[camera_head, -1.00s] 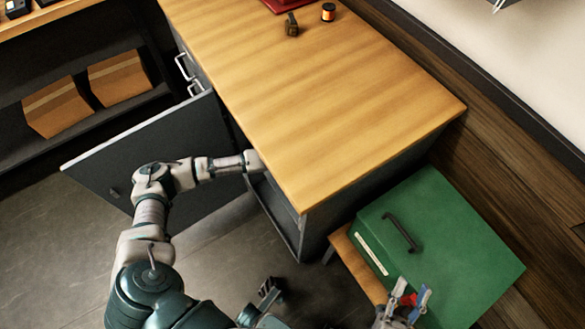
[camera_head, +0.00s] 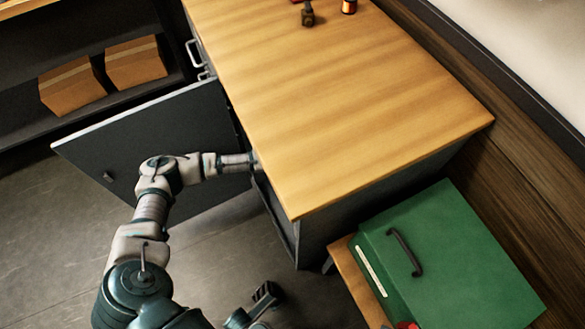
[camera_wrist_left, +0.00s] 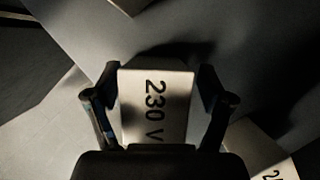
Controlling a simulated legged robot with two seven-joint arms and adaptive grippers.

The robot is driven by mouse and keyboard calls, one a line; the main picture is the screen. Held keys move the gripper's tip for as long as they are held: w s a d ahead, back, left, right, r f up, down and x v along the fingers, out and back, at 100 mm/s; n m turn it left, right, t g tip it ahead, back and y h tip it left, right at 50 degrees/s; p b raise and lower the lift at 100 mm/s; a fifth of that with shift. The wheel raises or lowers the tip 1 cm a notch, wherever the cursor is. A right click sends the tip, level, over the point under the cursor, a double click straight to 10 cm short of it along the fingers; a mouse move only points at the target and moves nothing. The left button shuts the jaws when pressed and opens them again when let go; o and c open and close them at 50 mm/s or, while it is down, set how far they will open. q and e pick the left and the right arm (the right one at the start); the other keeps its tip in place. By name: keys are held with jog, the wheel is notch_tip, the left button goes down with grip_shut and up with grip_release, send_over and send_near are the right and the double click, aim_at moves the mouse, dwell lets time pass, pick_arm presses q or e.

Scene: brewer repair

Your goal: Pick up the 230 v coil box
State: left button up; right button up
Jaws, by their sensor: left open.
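The 230 V coil box (camera_wrist_left: 157,108) is a pale box with "230 V" printed in black, in the middle of the left wrist view. My left gripper (camera_wrist_left: 158,76) is open, with one finger on each side of the box. I cannot tell whether the fingers touch it. In the head view my left arm reaches into the cabinet under the wooden worktop (camera_head: 340,95), which hides the gripper and the box.
A second labelled box (camera_wrist_left: 262,155) is at lower right in the wrist view, its label cut off. The grey cabinet door (camera_head: 150,145) stands open beside my left arm. A green case (camera_head: 450,260) rests on a low wooden stand, with a small red thing (camera_head: 408,325) at the bottom edge.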

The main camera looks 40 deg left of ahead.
pick_arm(q)
jog(key=shift+r, duration=0.2)
jog(key=shift+c, duration=0.7)
jog(key=shift+a+f, duration=0.15)
jog(key=shift+a, duration=0.15)
jog(key=c, duration=1.2)
jog(key=shift+s, duration=0.1)
jog(key=shift+c, duration=0.9)
jog(key=shift+d, duration=0.1)
